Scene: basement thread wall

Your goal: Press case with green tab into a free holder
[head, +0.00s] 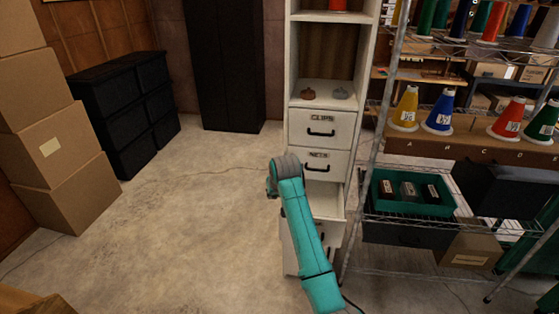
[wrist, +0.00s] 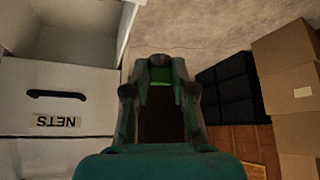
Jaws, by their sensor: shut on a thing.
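My gripper (wrist: 160,68) is shut on a dark case with a green tab (wrist: 160,75). The green part shows between the fingertips in the wrist view, and darker material lies below it, nearer the camera. In the head view my arm reaches up beside the white cabinet; its bent wrist hides the gripper and the case. A green tray (head: 384,206) on the wire rack at the right holds a few dark cases (head: 408,190) with pale labels. I cannot make out a free holder in either view.
A white cabinet (head: 296,130) has drawers marked CLIPS (head: 322,118) and NETS (head: 319,154). An open drawer (head: 325,204) sits below NETS, close to my arm. Thread cones stand on the wire rack. Cardboard boxes (head: 60,150) and black bins (head: 120,105) line the left; the floor between is clear.

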